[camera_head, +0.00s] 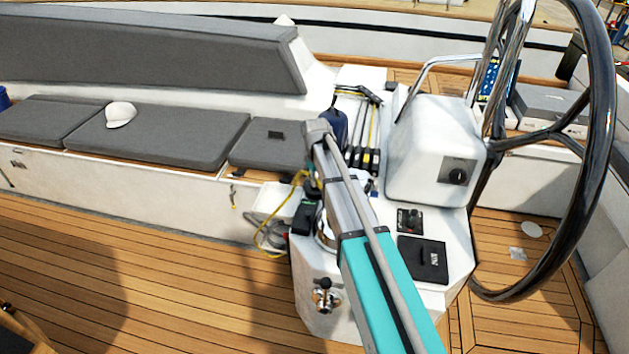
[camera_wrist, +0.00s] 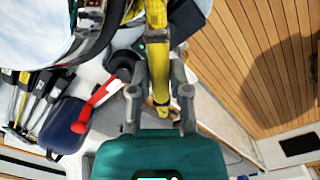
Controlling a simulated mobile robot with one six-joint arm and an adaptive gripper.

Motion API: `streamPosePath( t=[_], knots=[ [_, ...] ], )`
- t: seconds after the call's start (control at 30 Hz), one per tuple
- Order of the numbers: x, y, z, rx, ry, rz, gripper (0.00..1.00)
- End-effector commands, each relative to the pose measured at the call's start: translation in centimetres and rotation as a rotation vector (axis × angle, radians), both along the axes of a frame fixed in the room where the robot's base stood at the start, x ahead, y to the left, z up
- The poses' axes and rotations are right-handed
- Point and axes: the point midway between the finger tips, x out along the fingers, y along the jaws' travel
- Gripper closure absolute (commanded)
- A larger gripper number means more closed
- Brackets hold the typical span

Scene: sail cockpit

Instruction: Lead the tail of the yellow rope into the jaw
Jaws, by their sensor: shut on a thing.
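The yellow rope (camera_wrist: 157,55) runs between the fingers of my gripper (camera_wrist: 161,80) in the wrist view, and the gripper is shut on it. A short end of rope shows below the fingers. In the head view the yellow rope (camera_head: 262,234) hangs in a loop left of the white console. The winch (camera_wrist: 92,22), a rounded shiny and dark body, is cut off at the upper left of the wrist view, with yellow rope beside it. In the head view my arm hides most of the winch. The jaw itself cannot be made out clearly.
A red-handled lever (camera_wrist: 97,104) and a dark blue bag (camera_wrist: 63,125) are left of my gripper in the wrist view. Several rope clutches (camera_head: 366,158) line the console. The steering wheel (camera_head: 600,110) stands at right. The teak floor (camera_head: 130,255) at left is clear.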

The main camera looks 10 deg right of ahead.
Motion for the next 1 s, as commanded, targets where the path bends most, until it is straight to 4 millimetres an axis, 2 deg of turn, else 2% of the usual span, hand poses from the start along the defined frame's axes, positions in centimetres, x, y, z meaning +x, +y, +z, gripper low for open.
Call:
streamPosePath(
  t=[0.3, 0.77, 1.0],
  knots=[
    [2.0, -0.8, 0.0, 0.0, 0.001, -0.177, 1.0],
    [2.3, -1.0, 0.0, 0.0, 0.0, -0.214, 1.0],
    [3.6, -1.8, 0.0, 0.0, 0.0, -0.341, 1.0]
  ],
)
